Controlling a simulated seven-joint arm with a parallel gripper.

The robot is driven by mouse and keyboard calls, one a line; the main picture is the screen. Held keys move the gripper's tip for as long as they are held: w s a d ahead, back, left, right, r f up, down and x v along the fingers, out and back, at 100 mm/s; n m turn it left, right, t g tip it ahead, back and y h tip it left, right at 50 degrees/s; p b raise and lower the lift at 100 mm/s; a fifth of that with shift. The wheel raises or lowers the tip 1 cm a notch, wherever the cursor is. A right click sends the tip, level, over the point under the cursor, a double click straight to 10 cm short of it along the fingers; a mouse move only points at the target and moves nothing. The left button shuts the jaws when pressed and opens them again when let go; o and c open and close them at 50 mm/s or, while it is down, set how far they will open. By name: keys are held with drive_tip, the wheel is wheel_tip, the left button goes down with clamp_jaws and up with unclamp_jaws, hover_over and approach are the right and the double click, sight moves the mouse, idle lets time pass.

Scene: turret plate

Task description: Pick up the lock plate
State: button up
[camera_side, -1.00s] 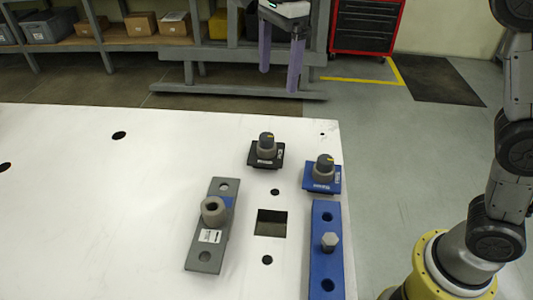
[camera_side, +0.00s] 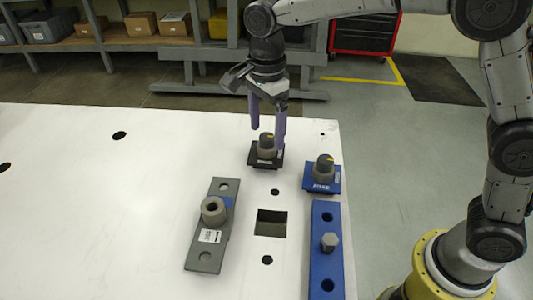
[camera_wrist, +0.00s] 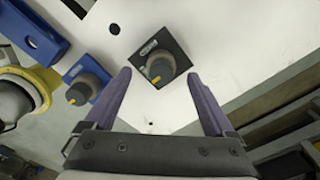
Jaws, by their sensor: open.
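No plate bears a label I can read as "lock plate". A black square plate (camera_side: 253,162) with a dark-capped round knob sits near the table's far right; the wrist view shows this black plate (camera_wrist: 175,47) ahead of and between my fingertips. A blue square plate (camera_side: 321,187) with a similar knob sits to its right, and at left in the wrist view (camera_wrist: 98,68). A long grey plate (camera_side: 227,188) carries a ring-shaped boss. A long blue plate (camera_side: 327,267) carries a hex-headed post. My gripper (camera_side: 267,134) is open and empty, its purple fingers around or just above the black plate's knob.
The white table (camera_side: 100,210) has a square hole (camera_side: 272,223) between the long plates and several small round holes. Its left side is clear. Shelves with boxes (camera_side: 142,24) and a red tool cabinet (camera_side: 363,38) stand behind, off the table.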

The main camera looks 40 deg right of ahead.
sight(266, 136)
drive_tip(key=shift+w+f, duration=0.1)
drive_tip(key=shift+f, duration=1.65)
drive_tip(key=shift+r, duration=0.1)
clamp_jaws()
